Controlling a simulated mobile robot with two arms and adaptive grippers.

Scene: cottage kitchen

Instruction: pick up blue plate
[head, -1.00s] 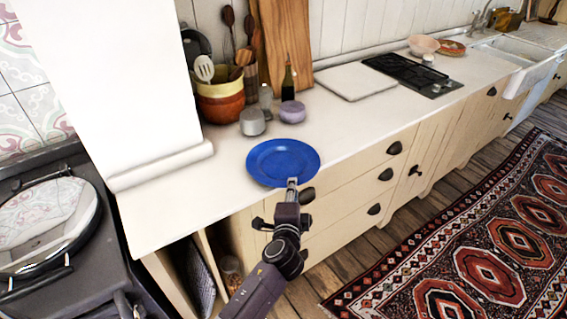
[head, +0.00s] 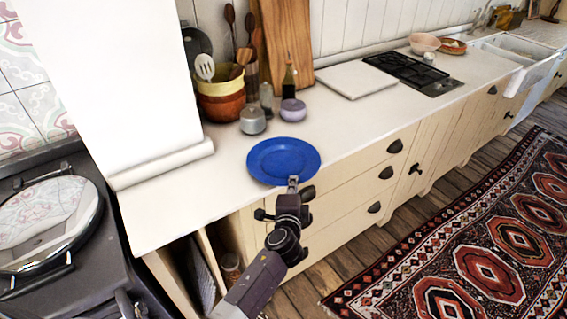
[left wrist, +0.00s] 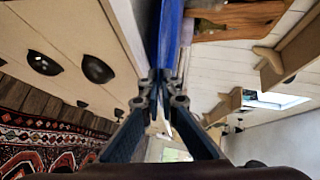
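The blue plate (head: 283,160) lies at the front edge of the white counter (head: 190,195). My left gripper (head: 293,182) is at the plate's near rim in the head view. In the left wrist view the plate (left wrist: 168,35) shows edge-on, and the left fingers (left wrist: 161,85) have closed together on its rim, one on each side. I cannot tell any gap between plate and counter. My right gripper is in neither view.
A white board (head: 355,80) and a black hob (head: 412,72) lie to the right. Drawer handles (head: 395,147) stick out below the counter.

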